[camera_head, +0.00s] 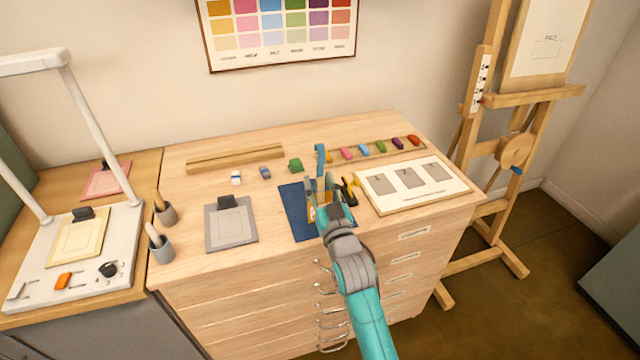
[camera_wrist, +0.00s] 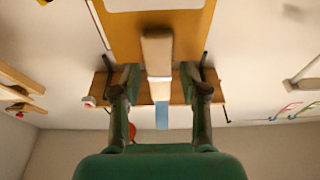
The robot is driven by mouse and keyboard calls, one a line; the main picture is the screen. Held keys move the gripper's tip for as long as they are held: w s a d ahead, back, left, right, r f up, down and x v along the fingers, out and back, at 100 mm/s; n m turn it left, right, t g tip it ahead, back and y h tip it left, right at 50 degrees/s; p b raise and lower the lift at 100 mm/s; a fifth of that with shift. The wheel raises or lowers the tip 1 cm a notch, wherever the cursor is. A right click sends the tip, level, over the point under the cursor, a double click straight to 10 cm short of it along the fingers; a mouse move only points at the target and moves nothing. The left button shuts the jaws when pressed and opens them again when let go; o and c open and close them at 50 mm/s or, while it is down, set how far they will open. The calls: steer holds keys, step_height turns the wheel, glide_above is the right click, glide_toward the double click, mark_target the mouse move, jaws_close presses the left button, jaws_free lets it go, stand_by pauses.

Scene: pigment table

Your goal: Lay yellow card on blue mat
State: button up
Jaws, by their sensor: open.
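A pale yellow card (camera_head: 75,240) with a dark clip at its top edge lies on the white light board at the left. The blue mat (camera_head: 293,212) lies on the wooden cabinet top, its right part hidden behind my gripper. My gripper (camera_head: 318,190) is over the mat, with its fingers open. In the wrist view my gripper (camera_wrist: 160,92) shows two spread fingers, with a beige bar with a blue end between them. I cannot tell what that bar is, or whether the fingers touch it.
A grey card (camera_head: 230,228) with a clip lies left of the mat; a pink card (camera_head: 106,181) lies farther left. Two brush cups (camera_head: 161,247) stand between. A white board (camera_head: 411,186) with grey panels and a row of colour blocks lie right. An easel (camera_head: 515,150) stands beyond.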

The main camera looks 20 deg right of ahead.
steer(key=v, duration=1.2)
steer(key=shift+r, duration=0.1)
steer(key=shift+s, duration=0.1)
steer(key=s+f+g, duration=0.1)
steer(key=s+f, duration=0.5)
steer(key=s, duration=0.5)
steer(key=s+f+g, duration=0.2)
steer(key=s+f, duration=0.3)
steer(key=s, duration=0.5)
steer(key=s+r+g, duration=0.1)
steer(key=s+g, duration=0.2)
steer(key=s, duration=1.8)
steer(key=shift+r, duration=0.1)
